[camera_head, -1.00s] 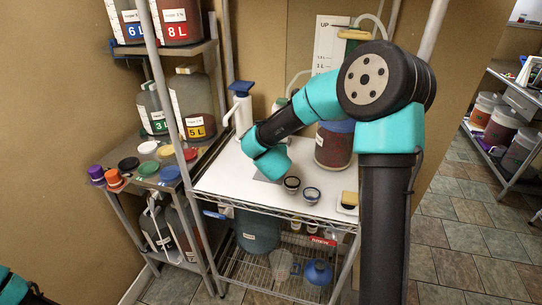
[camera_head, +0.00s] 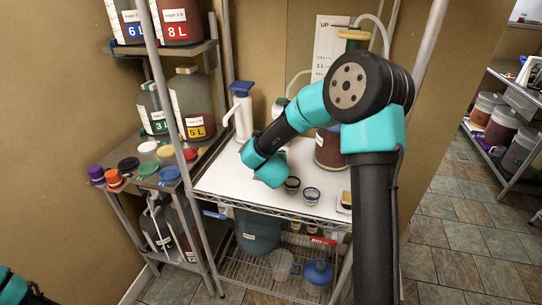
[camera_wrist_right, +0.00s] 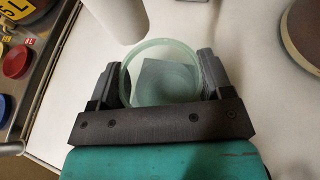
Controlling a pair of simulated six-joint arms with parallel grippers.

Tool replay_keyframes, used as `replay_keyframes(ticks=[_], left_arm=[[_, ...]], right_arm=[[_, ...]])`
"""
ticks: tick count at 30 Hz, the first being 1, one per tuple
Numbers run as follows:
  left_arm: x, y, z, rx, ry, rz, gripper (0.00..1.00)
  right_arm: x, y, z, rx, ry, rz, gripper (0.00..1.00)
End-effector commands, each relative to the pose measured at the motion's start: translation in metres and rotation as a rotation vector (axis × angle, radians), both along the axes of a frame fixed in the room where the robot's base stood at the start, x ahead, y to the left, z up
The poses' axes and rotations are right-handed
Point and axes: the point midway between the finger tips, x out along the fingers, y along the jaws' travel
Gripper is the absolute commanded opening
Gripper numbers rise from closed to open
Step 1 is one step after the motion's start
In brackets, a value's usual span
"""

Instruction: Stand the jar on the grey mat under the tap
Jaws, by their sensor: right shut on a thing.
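The jar (camera_wrist_right: 132,72) is clear, pale-green glass with a round open rim. My right gripper (camera_wrist_right: 160,78) is shut on it, with one dark finger on each side in the right wrist view. A grey square, which looks like the mat (camera_wrist_right: 165,80), shows through the jar's mouth. I cannot tell whether the jar touches it. In the head view my right wrist hides the jar, fingers and mat. I cannot make out the tap. My left gripper is out of view; only part of my left arm shows at the lower left.
On the white tabletop (camera_head: 225,180), a vessel of reddish liquid (camera_head: 328,150) stands behind my right arm. A white bottle with a blue top (camera_head: 242,112) stands at the back left. Two small dark-rimmed cups (camera_head: 311,195) are near the front. Coloured caps (camera_head: 145,168) lie on the left shelf.

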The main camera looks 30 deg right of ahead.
Motion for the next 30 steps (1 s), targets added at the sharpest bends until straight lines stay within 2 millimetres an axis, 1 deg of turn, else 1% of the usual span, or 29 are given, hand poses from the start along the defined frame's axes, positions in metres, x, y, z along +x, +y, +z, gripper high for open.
replay_keyframes(ticks=[1,2,9,10,17,20,23,26,30], left_arm=[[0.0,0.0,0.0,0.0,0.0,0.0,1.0],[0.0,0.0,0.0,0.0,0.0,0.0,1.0],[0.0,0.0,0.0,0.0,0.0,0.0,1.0],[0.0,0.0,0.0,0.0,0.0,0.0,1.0],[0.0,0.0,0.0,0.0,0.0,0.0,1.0],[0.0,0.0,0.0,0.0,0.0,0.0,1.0],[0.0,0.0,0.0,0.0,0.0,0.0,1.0],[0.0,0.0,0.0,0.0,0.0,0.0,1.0],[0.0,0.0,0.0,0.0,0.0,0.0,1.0]], right_arm=[[0.0,0.0,-0.001,-0.001,0.0,0.0,0.38],[0.0,0.0,-0.002,0.0,0.001,0.0,0.74],[0.0,0.0,-0.002,0.0,0.001,0.0,0.97],[0.0,0.0,-0.002,0.0,0.001,0.0,0.98],[0.0,0.0,-0.001,0.0,0.0,0.0,0.98],[0.0,0.0,0.002,0.0,-0.001,0.0,0.98],[-0.006,0.003,0.005,0.0,0.0,0.001,0.98],[-0.016,0.009,0.01,0.0,-0.001,0.001,0.98],[-0.036,0.02,0.019,0.0,0.0,0.002,0.98]])
